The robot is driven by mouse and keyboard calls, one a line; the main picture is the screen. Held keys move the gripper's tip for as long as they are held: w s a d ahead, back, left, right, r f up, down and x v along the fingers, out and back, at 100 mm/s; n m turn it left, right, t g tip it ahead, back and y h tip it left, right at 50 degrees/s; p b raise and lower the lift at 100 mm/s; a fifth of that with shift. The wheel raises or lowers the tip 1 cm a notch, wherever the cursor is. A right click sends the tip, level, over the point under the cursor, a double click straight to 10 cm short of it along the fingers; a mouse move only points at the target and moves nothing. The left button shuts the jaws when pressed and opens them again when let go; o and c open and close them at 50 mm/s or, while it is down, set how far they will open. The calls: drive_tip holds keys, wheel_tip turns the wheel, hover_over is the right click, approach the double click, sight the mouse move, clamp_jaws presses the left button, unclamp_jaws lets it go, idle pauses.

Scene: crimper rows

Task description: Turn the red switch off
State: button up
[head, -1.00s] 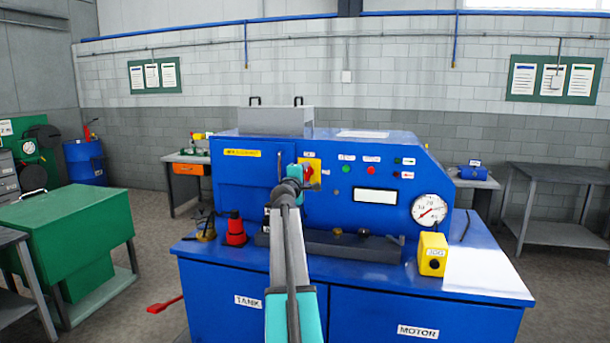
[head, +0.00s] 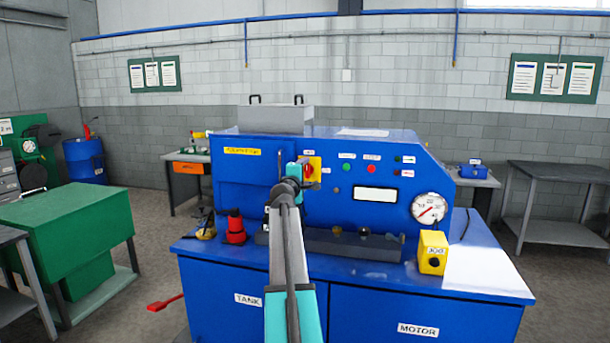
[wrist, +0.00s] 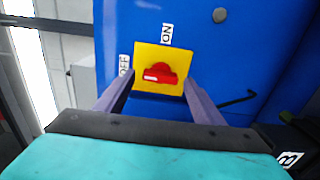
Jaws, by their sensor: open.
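The red switch (head: 309,171) is a red rotary knob on a yellow plate (head: 316,162) on the blue machine's front panel. In the wrist view the knob (wrist: 160,74) has a white mark toward its left end, on the side of the OFF label (wrist: 125,66). The ON label (wrist: 167,34) is above the plate there. My gripper (wrist: 157,78) is open and empty, with one finger on each side of the knob in this view. The fingers look short of the knob; the exact gap is unclear. In the head view my arm partly hides the plate's left side.
The blue machine (head: 260,270) has a pressure gauge (head: 429,208), a yellow jog box (head: 433,252) and a red bottle jack (head: 235,228) around its bench top. Push buttons and lamps sit right of the switch. A green cabinet (head: 65,215) stands at left.

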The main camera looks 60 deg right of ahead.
drive_tip(key=b+v, duration=0.2)
drive_tip(key=v, duration=1.1)
drive_tip(key=shift+b, duration=0.35)
